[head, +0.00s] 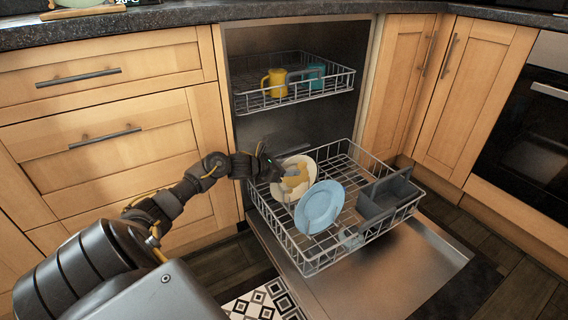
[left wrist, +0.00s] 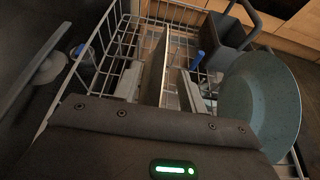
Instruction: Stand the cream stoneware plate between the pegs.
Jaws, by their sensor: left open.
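The cream stoneware plate (head: 304,163) is at the back left of the pulled-out lower rack in the head view, leaning at a slant. A tan patch crosses its face; I cannot tell what that is. My left gripper (head: 284,174) is at the plate's left side and hides part of it. The pegs are mostly hidden or too small to tell apart. My right gripper is not in view.
A blue plate (head: 320,207) stands tilted in front of the cream one; it also shows in the left wrist view (left wrist: 262,108). A grey cutlery basket (head: 385,200) fills the rack's right side. The upper rack (head: 300,100) above holds a yellow mug (head: 274,83) and a teal mug (head: 316,75).

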